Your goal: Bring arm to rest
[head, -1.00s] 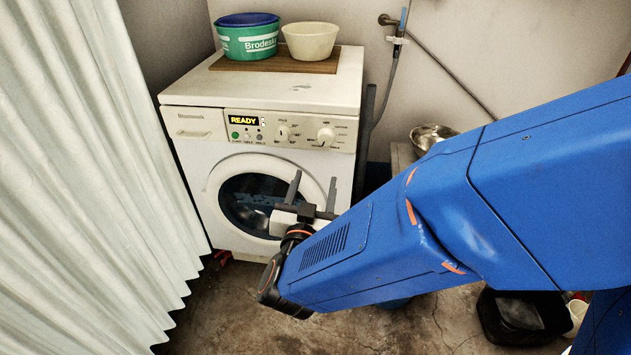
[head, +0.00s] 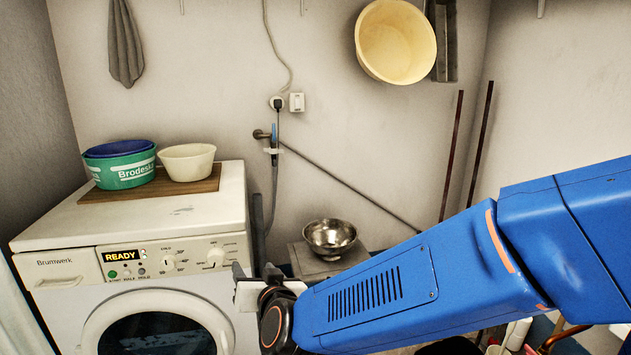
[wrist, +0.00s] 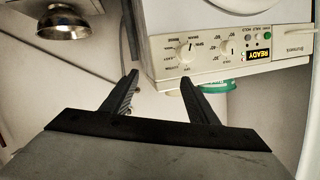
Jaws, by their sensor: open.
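My gripper (wrist: 158,100) is open and empty in the wrist view, its two dark fingers spread apart. In the head view my gripper (head: 252,280) is partly hidden behind my wrist, in front of the right side of the washing machine (head: 60,312). The machine is white with a closed round door, and its panel reads READY. Its panel also shows upside down in the wrist view (wrist: 220,58), beyond the fingers. I cannot tell the exact gap between fingers and machine.
A green tub (head: 124,170) with a blue one inside and a cream bowl (head: 187,162) stand on a board on the machine. A steel bowl (head: 330,237) sits on a low stand right of it. A cream basin (head: 395,40) hangs on the wall.

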